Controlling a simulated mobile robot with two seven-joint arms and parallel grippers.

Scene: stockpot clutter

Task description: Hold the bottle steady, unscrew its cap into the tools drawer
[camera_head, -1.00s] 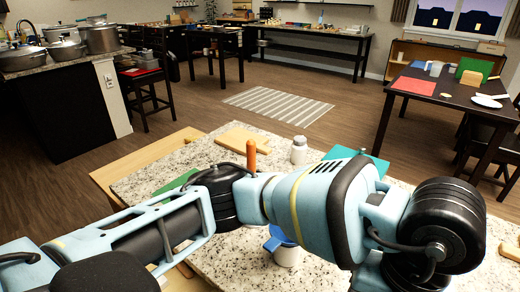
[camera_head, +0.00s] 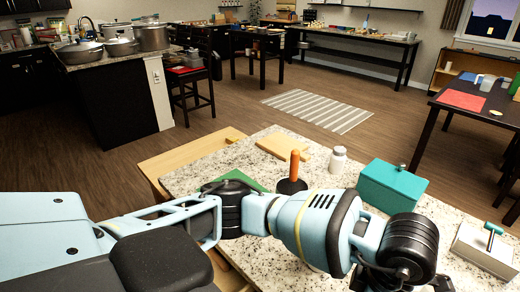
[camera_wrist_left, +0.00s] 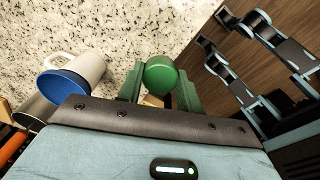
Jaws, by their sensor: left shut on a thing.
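My left gripper (camera_wrist_left: 160,88) is shut on a smooth green rounded thing (camera_wrist_left: 160,74) between its green fingers. I cannot tell whether this is the bottle, its cap or something else. In the head view my left arm crosses the foreground and its gripper is hidden. A small white bottle with a white cap (camera_head: 338,160) stands upright on the speckled counter, apart from the arm. A pale wooden drawer-like part (camera_head: 165,166) juts out at the counter's left side; its inside is mostly hidden and I cannot tell whether it is the tools drawer. My right gripper is not in view.
A teal box (camera_head: 392,187) stands right of the bottle, and an orange-handled thing (camera_head: 294,168) left of it. A wooden board (camera_head: 284,146) lies behind. A white box (camera_head: 482,252) is at right. A white mug (camera_wrist_left: 84,68) and blue round thing (camera_wrist_left: 62,86) are beside my left gripper.

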